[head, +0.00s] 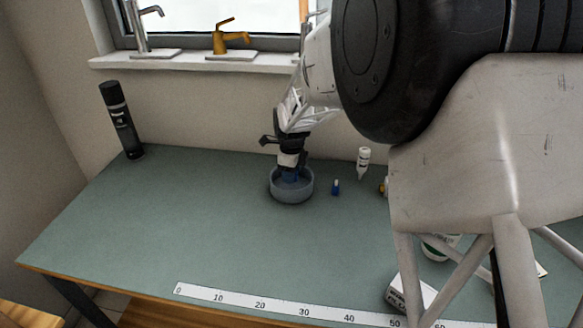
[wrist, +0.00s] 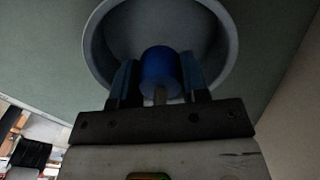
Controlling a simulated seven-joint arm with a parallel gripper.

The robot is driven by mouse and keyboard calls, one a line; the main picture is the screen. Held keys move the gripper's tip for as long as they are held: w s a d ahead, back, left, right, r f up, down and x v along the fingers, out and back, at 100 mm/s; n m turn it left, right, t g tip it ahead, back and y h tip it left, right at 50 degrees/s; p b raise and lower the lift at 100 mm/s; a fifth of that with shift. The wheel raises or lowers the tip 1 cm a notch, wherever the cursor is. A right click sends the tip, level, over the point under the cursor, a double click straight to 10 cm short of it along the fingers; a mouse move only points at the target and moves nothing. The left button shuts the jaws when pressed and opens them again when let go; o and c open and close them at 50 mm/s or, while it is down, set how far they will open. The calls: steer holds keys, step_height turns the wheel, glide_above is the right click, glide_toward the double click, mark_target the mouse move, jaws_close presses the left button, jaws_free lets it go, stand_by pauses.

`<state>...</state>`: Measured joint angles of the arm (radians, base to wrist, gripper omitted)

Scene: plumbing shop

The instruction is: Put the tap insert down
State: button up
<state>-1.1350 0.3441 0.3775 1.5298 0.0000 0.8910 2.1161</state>
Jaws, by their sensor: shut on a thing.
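The tap insert is a small blue cylinder with a pale stem (wrist: 161,70). In the wrist view it sits between the two fingers of my gripper (wrist: 158,82), which is shut on it. A round grey bowl (wrist: 98,48) is behind the insert in that view. In the head view my gripper (head: 290,172) points down into the grey bowl (head: 292,194) on the green bench. The insert is mostly hidden there by the fingers and the bowl's rim. I cannot tell whether it touches the bowl's bottom.
A small blue-capped piece (head: 336,187) and a white bottle (head: 363,162) stand right of the bowl. A black spray can (head: 121,121) is at the back left. A white box (head: 410,293) and ruler strip (head: 260,305) lie near the front. The bench's left half is clear.

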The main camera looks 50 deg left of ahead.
steer(key=shift+f, duration=0.35)
steer(key=o, duration=1)
steer(key=shift+r, duration=0.1)
steer(key=shift+r, duration=3.4)
